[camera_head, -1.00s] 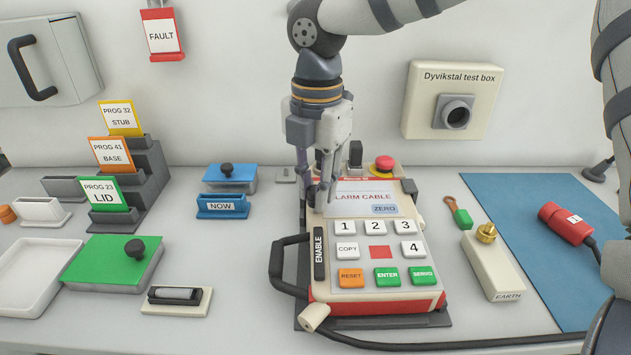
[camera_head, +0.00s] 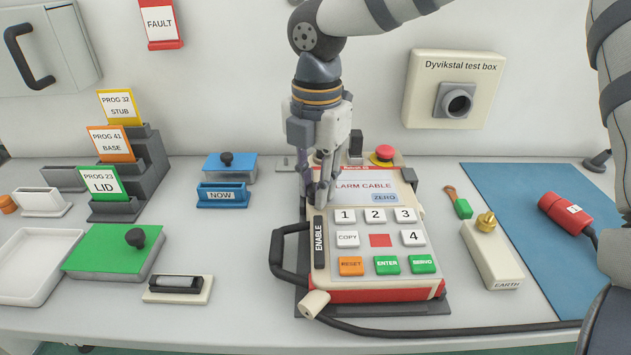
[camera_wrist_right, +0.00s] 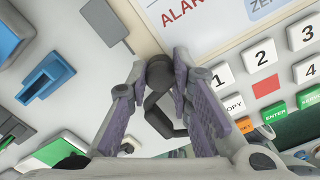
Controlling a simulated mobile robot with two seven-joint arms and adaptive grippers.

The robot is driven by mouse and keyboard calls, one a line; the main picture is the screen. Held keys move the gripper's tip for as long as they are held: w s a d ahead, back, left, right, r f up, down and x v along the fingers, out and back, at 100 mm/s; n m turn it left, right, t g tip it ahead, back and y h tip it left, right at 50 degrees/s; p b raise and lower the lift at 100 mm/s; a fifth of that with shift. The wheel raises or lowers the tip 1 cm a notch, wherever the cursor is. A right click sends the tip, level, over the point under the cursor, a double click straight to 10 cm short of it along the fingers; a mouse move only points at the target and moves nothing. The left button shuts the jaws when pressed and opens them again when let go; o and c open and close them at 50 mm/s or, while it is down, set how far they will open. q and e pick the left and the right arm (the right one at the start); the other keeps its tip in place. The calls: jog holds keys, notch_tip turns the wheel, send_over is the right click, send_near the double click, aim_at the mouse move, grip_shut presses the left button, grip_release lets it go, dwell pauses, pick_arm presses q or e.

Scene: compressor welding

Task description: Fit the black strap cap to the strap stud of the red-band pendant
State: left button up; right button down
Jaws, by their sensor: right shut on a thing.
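The red-band pendant (camera_head: 377,282) lies on its dark stand, with its keys and a screen reading "LARM CABLE" facing up. My right gripper (camera_head: 322,196) reaches down at the pendant's upper left edge and partly covers the screen. In the right wrist view, my right gripper (camera_wrist_right: 168,85) is shut on a small dark rounded piece, seemingly the black strap cap (camera_wrist_right: 159,69), beside the pendant's cream edge. A bent black band (camera_wrist_right: 156,116) shows between the fingers. The strap stud is not clearly visible, and I cannot tell whether the cap touches it. My left gripper is not in view.
A black handle loop (camera_head: 275,262) juts from the pendant's left side. A red emergency button (camera_head: 384,153) stands behind it. The cream EARTH block (camera_head: 494,262) and a blue mat (camera_head: 520,200) lie to the right. A blue NOW holder (camera_head: 222,196) stands to the left.

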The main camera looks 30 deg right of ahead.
jog(key=c, duration=1.4)
grip_release()
jog(key=shift+o, duration=0.2)
notch_tip(320, 180, up, 12)
jog(key=shift+s, duration=0.1)
